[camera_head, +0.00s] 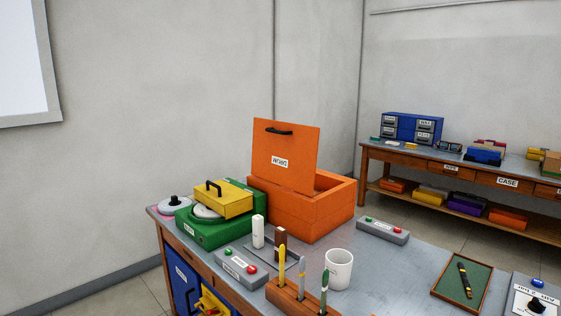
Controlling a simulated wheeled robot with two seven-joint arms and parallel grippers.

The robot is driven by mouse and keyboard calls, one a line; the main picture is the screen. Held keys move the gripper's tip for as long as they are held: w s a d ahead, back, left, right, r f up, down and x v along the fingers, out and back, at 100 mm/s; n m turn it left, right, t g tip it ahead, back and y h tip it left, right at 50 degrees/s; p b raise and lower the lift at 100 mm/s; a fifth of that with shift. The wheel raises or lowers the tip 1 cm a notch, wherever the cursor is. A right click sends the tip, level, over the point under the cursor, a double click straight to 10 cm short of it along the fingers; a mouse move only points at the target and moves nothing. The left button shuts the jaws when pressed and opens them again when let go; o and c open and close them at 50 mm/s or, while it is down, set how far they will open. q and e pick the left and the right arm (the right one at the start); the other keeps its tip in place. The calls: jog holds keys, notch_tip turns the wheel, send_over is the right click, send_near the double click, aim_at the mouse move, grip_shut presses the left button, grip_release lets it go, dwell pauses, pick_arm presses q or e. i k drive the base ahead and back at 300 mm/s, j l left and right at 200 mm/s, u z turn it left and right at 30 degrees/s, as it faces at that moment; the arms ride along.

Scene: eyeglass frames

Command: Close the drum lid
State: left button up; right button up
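An orange box (311,214) stands on the near workbench, at the middle of the view. Its orange lid (285,165) is open and stands nearly upright, tilted a little. The lid has a black handle (279,130) near its top edge and a white label (280,163) that seems to be upside down and is hard to read. Part of the box's opening shows to the right of the lid, but its inside is mostly hidden. Neither of my grippers is in view.
A green machine (222,229) with a yellow box (222,199) on it stands left of the orange box. A grey button box (382,231), a white mug (338,269) and a wooden holder (300,299) with upright tools stand nearby. A second bench (455,164) is behind.

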aim_at(285, 153)
jog(key=i+j+z, duration=0.2)
jog(key=i+j, duration=0.15)
jog(key=i+j+z, duration=0.15)
jog(key=i+j, duration=0.15)
jog(key=j, duration=0.25)
